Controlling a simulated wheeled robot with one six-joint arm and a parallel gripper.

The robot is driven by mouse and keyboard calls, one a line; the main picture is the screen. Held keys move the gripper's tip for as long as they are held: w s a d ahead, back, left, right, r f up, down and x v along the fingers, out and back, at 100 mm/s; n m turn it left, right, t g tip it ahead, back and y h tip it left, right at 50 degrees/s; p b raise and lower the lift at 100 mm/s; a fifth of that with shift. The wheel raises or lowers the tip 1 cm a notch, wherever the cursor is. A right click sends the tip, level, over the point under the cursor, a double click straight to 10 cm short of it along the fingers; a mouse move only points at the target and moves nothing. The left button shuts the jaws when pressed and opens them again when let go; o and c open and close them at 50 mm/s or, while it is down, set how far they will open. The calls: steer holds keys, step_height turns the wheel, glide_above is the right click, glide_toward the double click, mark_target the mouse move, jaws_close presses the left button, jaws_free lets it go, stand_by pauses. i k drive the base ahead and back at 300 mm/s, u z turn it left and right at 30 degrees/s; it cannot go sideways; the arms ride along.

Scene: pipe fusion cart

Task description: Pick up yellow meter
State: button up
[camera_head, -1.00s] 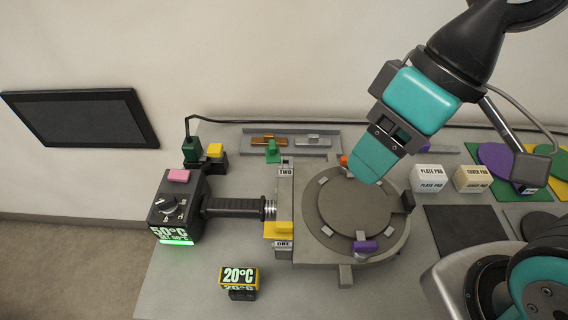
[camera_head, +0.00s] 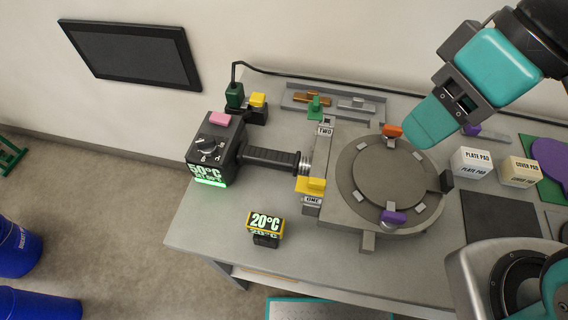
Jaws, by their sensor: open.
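The yellow meter (camera_head: 265,224) stands on the front left part of the grey cart top, with a bright 20°C display and a dark base. My gripper (camera_head: 420,125) is at the upper right, above the far side of the round fixture, well away from the meter. Its teal fingers point down and left, with nothing seen between them. The fingertip gap is hard to see from this side.
A heater box (camera_head: 213,150) reading 50°C and its black handle (camera_head: 268,157) lie behind the meter. A round fixture (camera_head: 390,175) with coloured clamps stands to the right. The cart top around the meter is clear.

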mark_target(270, 225)
steer(key=u, duration=0.05)
steer(key=k, duration=0.5)
steer(key=u, duration=1.1)
steer(key=i, duration=0.6)
steer(key=z, duration=2.9)
steer(key=k, duration=1.05)
steer(key=u, duration=1.4)
